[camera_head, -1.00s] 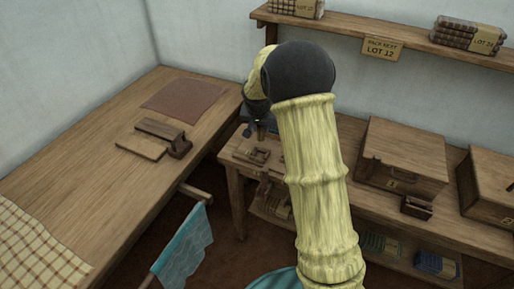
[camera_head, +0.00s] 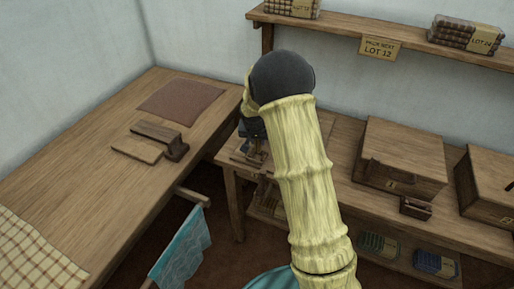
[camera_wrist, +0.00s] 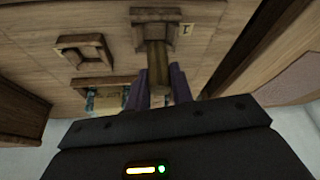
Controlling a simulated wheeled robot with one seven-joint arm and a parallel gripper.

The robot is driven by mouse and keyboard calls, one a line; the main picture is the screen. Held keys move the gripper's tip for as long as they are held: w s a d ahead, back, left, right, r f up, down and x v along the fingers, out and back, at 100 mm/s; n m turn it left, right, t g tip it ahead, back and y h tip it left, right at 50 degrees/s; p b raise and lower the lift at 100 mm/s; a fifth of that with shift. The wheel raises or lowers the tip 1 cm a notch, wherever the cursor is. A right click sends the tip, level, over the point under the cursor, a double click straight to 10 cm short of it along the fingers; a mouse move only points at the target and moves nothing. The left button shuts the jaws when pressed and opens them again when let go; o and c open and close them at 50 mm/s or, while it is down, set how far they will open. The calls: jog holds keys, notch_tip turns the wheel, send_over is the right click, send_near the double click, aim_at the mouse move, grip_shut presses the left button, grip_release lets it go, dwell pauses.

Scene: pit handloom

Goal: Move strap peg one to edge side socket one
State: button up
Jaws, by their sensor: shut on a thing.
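In the wrist view my gripper (camera_wrist: 158,88) is shut on a brown wooden strap peg (camera_wrist: 155,62). The peg's far end meets a square wooden socket (camera_wrist: 140,17) with a tag marked 1 beside it. I cannot tell whether the peg is seated in it or only overlaps it in the view. A second square wooden socket (camera_wrist: 85,53) lies to the left, with nothing seen in it. In the head view my gripper (camera_head: 252,152) is low over the left end of the side bench (camera_head: 345,200), largely hidden by my arm.
A wide table (camera_head: 75,180) stands left, with a brown mat (camera_head: 180,99) and wooden blocks (camera_head: 156,133). Wooden boxes (camera_head: 401,158) stand on the bench to the right. A wall shelf (camera_head: 350,33) holds bundles. A teal cloth (camera_head: 182,246) hangs in front.

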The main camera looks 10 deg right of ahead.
aim_at(257, 145)
jog(key=shift+s+r, duration=0.15)
jog(key=shift+a+f, duration=0.2)
jog(key=shift+f, duration=1.7)
jog(key=shift+d, duration=0.1)
jog(key=shift+f, duration=0.15)
jog(key=o, duration=1)
jog(key=shift+r, duration=0.2)
